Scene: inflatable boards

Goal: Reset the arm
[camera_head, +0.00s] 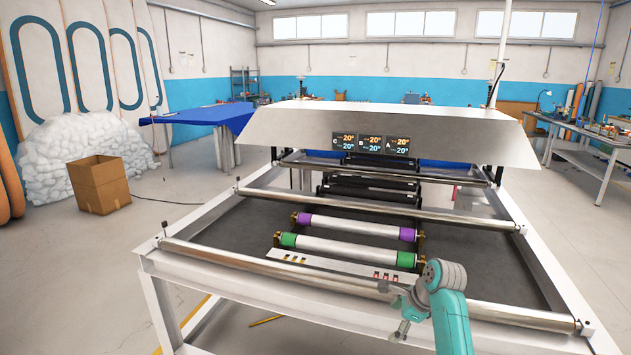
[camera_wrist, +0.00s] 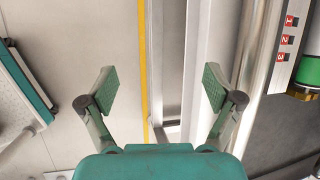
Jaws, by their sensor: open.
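My gripper (camera_wrist: 159,90) is open in the wrist view, its two fingers apart with nothing between them. Below the gap I see the floor, a yellow floor line and part of a pale metal frame. In the head view my teal arm (camera_head: 452,318) reaches up from the bottom edge at the right of centre. The gripper (camera_head: 402,330) hangs at the near edge of the machine, beside the front rail. Whether it touches the rail cannot be told.
The machine's front rail (camera_head: 300,280) lies close to my arm. Behind it are a roller with purple ends (camera_head: 350,226) and a roller with green ends (camera_head: 340,249). A cardboard box (camera_head: 100,184) stands on the floor at left. A workbench (camera_head: 600,143) is at far right.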

